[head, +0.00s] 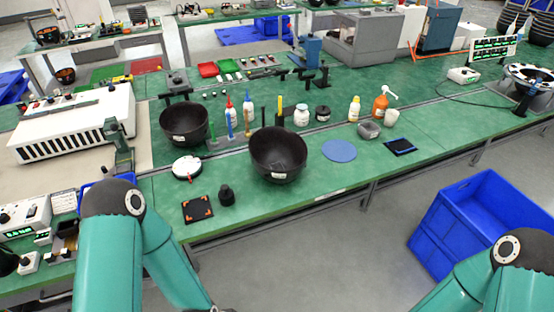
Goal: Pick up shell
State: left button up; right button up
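Two dark, bowl-like shells stand open side up on the green bench. The nearer, larger-looking shell (279,160) is at the bench's middle, with a small white label on its front. The farther shell (184,126) is to its left and behind, also with a pale label. Neither is touched by an arm. My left arm bends down at the lower left, and only a dark sliver shows past its end at the bottom edge. My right arm is at the lower right corner. Neither gripper's fingers are in view.
A round white device (187,167), a black pad with orange corners (197,210) and a black knob (227,195) lie near the shells. Bottles stand behind. A blue disc (339,151) lies to the right. A blue crate (478,225) stands on the floor.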

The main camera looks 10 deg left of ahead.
aim_at(279, 154)
jog(key=z, duration=0.25)
jog(key=i, duration=0.25)
jog(key=u, duration=3.45)
jog(key=k, duration=1.6)
jog(key=u, duration=0.9)
jog(key=i, duration=0.1)
jog(key=z, duration=2.45)
jog(key=i, duration=0.7)
